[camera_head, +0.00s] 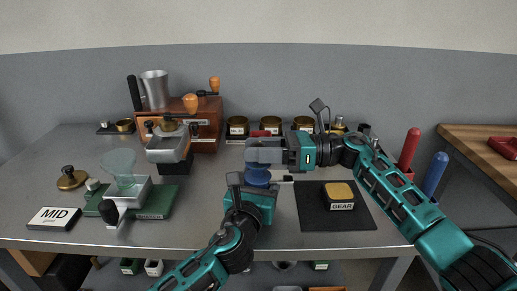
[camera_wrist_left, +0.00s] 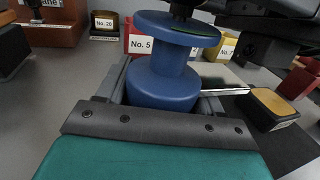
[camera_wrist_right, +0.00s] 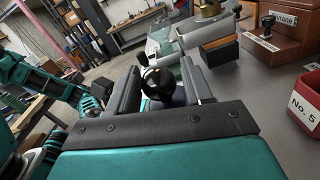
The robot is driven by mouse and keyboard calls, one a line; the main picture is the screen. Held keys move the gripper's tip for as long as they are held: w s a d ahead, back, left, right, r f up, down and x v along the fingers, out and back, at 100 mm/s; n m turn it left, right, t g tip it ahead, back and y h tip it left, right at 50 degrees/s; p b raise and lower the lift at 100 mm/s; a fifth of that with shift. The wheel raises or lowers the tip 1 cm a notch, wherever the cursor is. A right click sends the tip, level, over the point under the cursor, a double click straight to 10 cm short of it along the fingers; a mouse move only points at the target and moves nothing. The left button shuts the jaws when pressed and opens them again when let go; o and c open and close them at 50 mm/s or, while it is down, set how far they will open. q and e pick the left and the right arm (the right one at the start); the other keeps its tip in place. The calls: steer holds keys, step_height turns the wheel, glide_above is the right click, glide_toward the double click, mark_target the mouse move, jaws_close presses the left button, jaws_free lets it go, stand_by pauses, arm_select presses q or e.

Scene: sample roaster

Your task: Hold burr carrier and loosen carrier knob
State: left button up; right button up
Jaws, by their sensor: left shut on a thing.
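The blue spool-shaped burr carrier (camera_head: 257,178) stands upright near the middle of the table. My left gripper (camera_head: 256,188) is shut on its body from the front; the left wrist view shows the carrier (camera_wrist_left: 165,82) between the fingers, its wide upper flange above them. My right gripper (camera_head: 262,154) is over the carrier's top, coming from the right. In the right wrist view the round black carrier knob (camera_wrist_right: 157,82) lies between the open fingers, with a small gap visible at the sides. The head view hides the knob behind the right gripper.
A black mat (camera_head: 315,218) with a "GEAR" block (camera_head: 341,195) lies to the right. A hand grinder on a green base (camera_head: 155,203) and a "MID" sign (camera_head: 54,217) are left. Tins (camera_head: 270,125) and a red No. 5 bin (camera_wrist_left: 140,44) stand behind.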

steer(key=shift+o, duration=0.7)
steer(key=d, duration=0.7)
steer(key=shift+d, duration=0.25)
steer(key=shift+s, duration=0.1)
arm_select(q)
steer(key=o, duration=1.3)
